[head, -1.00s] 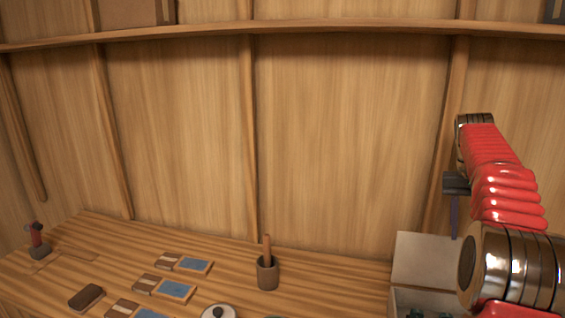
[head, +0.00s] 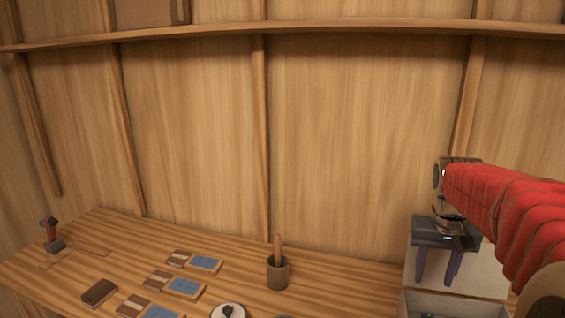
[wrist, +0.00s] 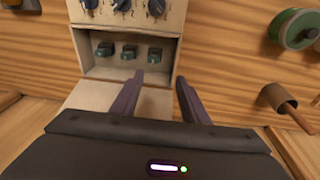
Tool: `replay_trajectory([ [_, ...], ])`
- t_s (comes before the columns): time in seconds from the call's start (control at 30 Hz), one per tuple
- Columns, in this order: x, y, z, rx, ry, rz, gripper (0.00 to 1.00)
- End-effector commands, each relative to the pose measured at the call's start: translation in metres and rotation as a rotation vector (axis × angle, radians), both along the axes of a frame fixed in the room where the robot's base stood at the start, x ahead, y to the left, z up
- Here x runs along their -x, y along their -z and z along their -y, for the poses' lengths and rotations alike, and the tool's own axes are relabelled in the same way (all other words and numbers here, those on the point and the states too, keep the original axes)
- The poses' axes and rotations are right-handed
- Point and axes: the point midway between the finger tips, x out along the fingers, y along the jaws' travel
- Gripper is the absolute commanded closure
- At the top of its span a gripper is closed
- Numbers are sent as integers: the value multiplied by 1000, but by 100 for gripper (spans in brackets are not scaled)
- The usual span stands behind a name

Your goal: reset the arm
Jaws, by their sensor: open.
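My gripper (head: 438,266) hangs at the right in the head view, fingers pointing down in front of a pale box (head: 490,276). The two dark purple fingers stand apart with nothing between them. In the wrist view my gripper (wrist: 160,84) reaches toward the same box (wrist: 122,72), which has dark knobs on a panel and several green-grey items in a recess. I cannot tell the exact gap between the fingertips and the box. My red arm comes in from the right edge.
A wooden bench holds a dark cup (head: 277,275) with a wooden handle in it, several blue-and-brown blocks (head: 184,287), a dark brown block (head: 99,292), a white round thing (head: 228,311) and a red-topped tool (head: 51,236). A shelf (head: 350,27) runs along the wall. The bench between cup and box is clear.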

Motion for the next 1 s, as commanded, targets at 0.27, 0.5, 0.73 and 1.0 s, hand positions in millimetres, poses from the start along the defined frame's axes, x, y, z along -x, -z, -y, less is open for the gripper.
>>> replay_trajectory([
  [0.27,46,10,-52,-1,-71,71,59],
  [0.5,87,22,-91,-4,-129,127,59],
  [0.73,128,36,-123,-8,-184,176,59],
  [1.0,175,50,-153,-12,-249,227,59],
])
